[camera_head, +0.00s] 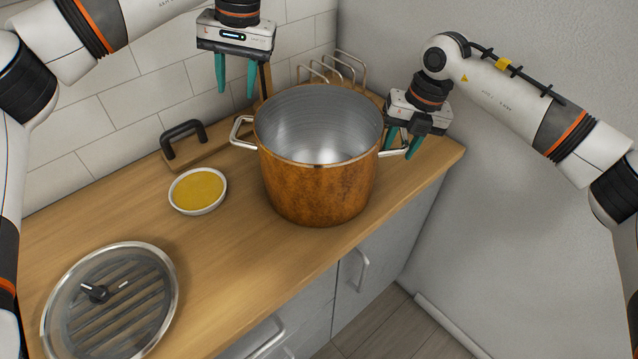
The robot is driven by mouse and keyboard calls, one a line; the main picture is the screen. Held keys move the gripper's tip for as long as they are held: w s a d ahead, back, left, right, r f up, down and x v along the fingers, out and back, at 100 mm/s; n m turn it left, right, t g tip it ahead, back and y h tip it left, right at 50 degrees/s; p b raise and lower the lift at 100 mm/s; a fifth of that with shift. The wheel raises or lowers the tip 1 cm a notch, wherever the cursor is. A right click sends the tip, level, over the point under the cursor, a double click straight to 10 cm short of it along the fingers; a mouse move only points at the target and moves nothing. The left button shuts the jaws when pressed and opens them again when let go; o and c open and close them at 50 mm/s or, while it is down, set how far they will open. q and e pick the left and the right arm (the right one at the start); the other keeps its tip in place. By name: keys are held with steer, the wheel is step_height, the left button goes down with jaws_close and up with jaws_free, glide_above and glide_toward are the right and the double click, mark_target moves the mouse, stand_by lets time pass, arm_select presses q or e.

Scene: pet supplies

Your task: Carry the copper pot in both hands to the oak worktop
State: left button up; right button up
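The copper pot (318,190) stands upright on the oak worktop (235,245), open at the top, with a bare metal inside. Its left handle (240,132) is free. My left gripper (236,93) is open and empty, above and behind that handle, near the tiled wall. My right gripper (401,153) is at the pot's right handle (385,154), fingers pointing down. Its fingers are apart, with the handle near or between them; I cannot tell whether they touch it.
A white bowl of yellow contents (198,190) stands left of the pot. A glass lid (112,300) lies front left. A black-handled item (185,140) and a wire rack (335,70) are by the wall. Grey cabinets (355,262) are below the worktop's front edge.

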step_height(320, 180, up, 12)
steer(key=d, duration=0.2)
steer(key=shift+d, duration=0.2)
steer(key=shift+f, duration=0.15)
stand_by(0.4)
